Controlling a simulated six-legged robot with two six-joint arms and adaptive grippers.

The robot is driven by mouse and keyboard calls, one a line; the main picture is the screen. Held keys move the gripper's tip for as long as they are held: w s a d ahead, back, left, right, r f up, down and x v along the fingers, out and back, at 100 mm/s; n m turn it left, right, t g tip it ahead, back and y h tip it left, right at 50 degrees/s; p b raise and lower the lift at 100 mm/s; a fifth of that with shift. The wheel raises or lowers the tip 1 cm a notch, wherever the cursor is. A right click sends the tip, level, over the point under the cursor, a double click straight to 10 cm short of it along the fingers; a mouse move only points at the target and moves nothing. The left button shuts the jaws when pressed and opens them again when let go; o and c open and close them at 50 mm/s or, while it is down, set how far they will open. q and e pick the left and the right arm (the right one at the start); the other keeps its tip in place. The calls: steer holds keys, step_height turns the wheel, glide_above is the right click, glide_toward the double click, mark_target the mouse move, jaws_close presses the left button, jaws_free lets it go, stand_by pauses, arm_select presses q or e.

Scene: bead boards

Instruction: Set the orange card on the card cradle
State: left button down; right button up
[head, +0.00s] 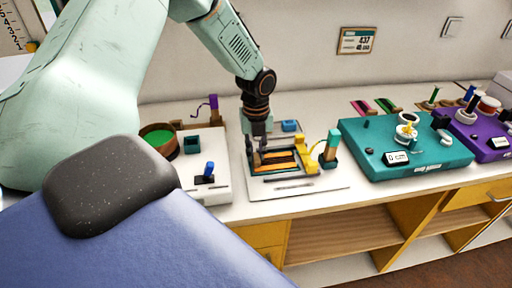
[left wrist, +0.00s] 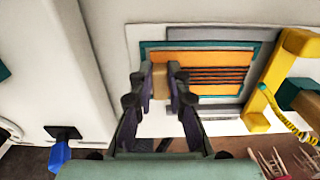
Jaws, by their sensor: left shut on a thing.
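The orange card (left wrist: 205,60) shows dark stripes in the left wrist view, with a teal border (left wrist: 155,45) around it. In the head view the orange card (head: 287,166) lies low over the white board, partly behind my gripper. My left gripper (left wrist: 163,85) is shut on a tan block (left wrist: 176,76) at the card's left edge, which looks like its grip. In the head view the left gripper (head: 258,138) points down over the board. The teal-edged frame around the card looks like the card cradle; I cannot tell if the card touches it. My right gripper is not in view.
A yellow bracket (head: 306,160) with a teal cylinder (head: 332,146) stands close on the right of the card. A white box with a blue knob (head: 209,168) is on the left, with a green-filled bowl (head: 158,139) behind. A teal board (head: 385,160) stands farther right.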

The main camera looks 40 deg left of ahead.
arm_select(q)
steer(key=c, duration=1.2)
jaws_free()
step_height(320, 180, up, 7)
steer(key=p, duration=0.7)
steer(key=shift+r, duration=0.1)
